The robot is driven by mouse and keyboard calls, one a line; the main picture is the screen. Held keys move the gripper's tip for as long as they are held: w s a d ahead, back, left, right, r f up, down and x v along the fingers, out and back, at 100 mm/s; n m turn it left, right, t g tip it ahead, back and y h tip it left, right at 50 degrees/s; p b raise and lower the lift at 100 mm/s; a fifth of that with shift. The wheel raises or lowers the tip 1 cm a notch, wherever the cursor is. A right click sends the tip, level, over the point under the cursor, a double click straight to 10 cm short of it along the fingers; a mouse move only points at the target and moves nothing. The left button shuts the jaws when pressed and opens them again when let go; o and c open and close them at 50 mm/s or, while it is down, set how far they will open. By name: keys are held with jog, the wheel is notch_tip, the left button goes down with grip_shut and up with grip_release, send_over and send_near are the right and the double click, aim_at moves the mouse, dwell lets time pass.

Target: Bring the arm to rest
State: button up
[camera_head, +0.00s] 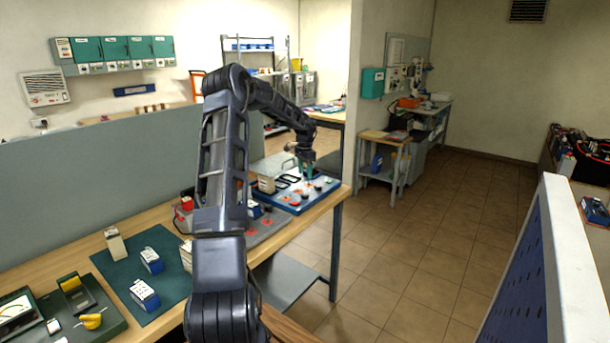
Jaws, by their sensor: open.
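My dark grey arm rises from the bottom middle of the head view, bends at the top and reaches away over the far end of the wooden workbench (160,215). My gripper (308,173) points down above a blue tray (318,192) at the bench's far right end. The fingertips are small in the picture, but the jaws are open. I cannot tell whether they touch anything on the tray.
A green mat (125,266) with several white and blue battery blocks lies on the near bench. A grey panel (90,180) stands along the bench's back. A blue-sided white partition (560,260) is at right. The tiled floor (420,250) between is clear.

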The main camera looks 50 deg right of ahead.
dwell(0.4)
jog(key=w+a+r+n+t, duration=0.1)
jog(key=w+a+r+n, duration=0.3)
jog(key=a, duration=0.6)
jog(key=w+a+r+n, duration=0.1)
jog(key=w+a+r, duration=0.2)
jog(key=a+r, duration=0.55)
jog(key=w+a+r+n+t, duration=0.1)
jog(key=w+a+r+n, duration=0.25)
jog(key=a, duration=0.85)
jog(key=s+a+r+n, duration=0.2)
jog(key=s+a+n, duration=0.1)
jog(key=a, duration=0.7)
jog(key=s+a+r+n+t, duration=0.1)
jog(key=s+a+r+n, duration=0.1)
jog(key=a, duration=0.8)
jog(key=s+a+r+n, duration=0.2)
jog(key=s+a+n, duration=0.1)
jog(key=a, duration=0.6)
jog(key=s+a+f+n+t, duration=0.1)
jog(key=s+a+f+n, duration=0.2)
jog(key=s+a, duration=0.9)
jog(key=n, duration=0.2)
jog(key=shift+a+f+n+t, duration=0.15)
jog(key=shift+n+t, duration=0.15)
jog(key=shift+n, duration=0.05)
